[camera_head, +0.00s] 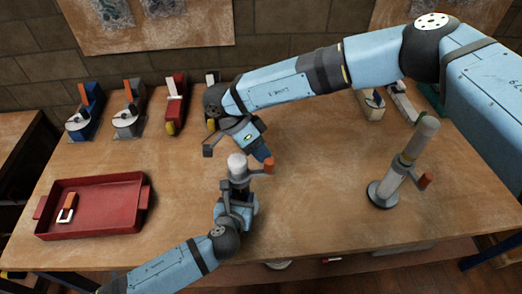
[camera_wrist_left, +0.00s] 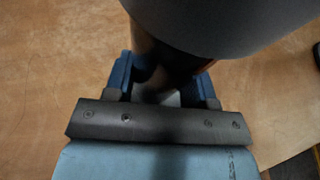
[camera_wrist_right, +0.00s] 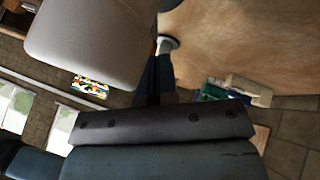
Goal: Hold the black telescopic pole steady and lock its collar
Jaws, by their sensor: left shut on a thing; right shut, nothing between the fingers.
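The pole (camera_head: 237,163) stands roughly upright at the table's middle, with a pale grey top and a darker part below. An orange-tipped lever (camera_head: 269,166) sticks out to the right from its collar. My left gripper (camera_head: 238,192) is shut on the pole below the collar. In the left wrist view a wide dark grey part (camera_wrist_left: 225,22) overhangs the fingers and hides much of the grip. My right gripper (camera_head: 265,155) is shut and empty, just above and beside the lever; I cannot tell whether they touch. In the right wrist view the pale pole top (camera_wrist_right: 90,40) is close by.
A second grey pole (camera_head: 405,160) with a round base and orange lever stands at the right. A red tray (camera_head: 95,222) holding a small orange-and-white item lies at the left. Several clamp-like tools (camera_head: 130,118) line the back edge.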

